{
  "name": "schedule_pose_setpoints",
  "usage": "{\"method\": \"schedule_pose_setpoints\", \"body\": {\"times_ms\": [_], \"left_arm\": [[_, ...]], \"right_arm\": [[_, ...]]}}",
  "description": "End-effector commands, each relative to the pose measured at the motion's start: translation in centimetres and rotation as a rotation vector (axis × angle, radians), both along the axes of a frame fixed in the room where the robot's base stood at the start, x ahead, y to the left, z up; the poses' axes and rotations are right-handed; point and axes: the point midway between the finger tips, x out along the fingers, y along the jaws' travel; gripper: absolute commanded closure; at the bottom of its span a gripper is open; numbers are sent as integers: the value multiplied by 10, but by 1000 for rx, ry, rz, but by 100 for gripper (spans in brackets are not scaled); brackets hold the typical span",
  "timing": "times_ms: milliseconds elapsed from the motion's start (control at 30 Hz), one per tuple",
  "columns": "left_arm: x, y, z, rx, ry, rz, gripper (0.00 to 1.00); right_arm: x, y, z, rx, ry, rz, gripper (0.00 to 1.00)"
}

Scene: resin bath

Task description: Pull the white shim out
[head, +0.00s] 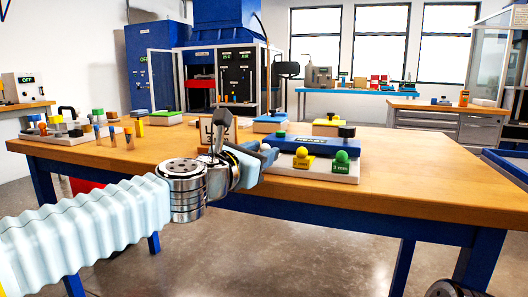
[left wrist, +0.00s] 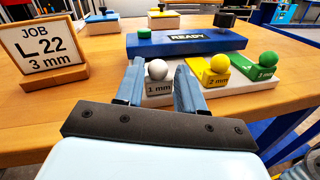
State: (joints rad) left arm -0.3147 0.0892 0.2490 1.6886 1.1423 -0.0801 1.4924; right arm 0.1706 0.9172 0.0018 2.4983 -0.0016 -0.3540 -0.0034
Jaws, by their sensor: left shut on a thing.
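The white shim (left wrist: 157,71) is marked 1 mm and has a round white knob. It sits at the left end of the row in front of the blue block (left wrist: 190,43) marked READY. My left gripper (left wrist: 160,66) has one finger on each side of the knob and is shut on the shim. In the head view my left gripper (head: 266,157) is at the block's left end and hides the white shim. The yellow 2 mm shim (left wrist: 220,66) and the green shim (left wrist: 264,63) stand to its right. My right gripper is not in view.
A job sign (left wrist: 48,52) reading L22, 3 mm stands left of the block. Pads with coloured tops, such as the yellow-topped one (head: 327,127), stand behind. The wooden table's (head: 430,180) right side is clear.

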Motion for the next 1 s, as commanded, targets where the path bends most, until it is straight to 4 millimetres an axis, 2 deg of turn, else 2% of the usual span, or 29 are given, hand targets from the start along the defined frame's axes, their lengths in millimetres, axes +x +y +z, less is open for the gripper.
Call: {"method": "schedule_pose_setpoints", "body": {"times_ms": [167,200,267,567,667,767,1000], "left_arm": [[2,4,2,0,-4,11,100],[2,4,2,0,-4,11,57],[2,4,2,0,-4,11,50],[1,2,1,1,-3,5,50],[-6,6,2,0,-4,6,50],[-20,14,2,0,-4,6,50],[-72,44,3,0,-6,9,50]], "right_arm": [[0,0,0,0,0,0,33],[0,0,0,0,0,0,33],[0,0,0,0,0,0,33],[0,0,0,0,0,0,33],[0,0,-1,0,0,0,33],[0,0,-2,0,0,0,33],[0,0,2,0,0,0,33]]}}
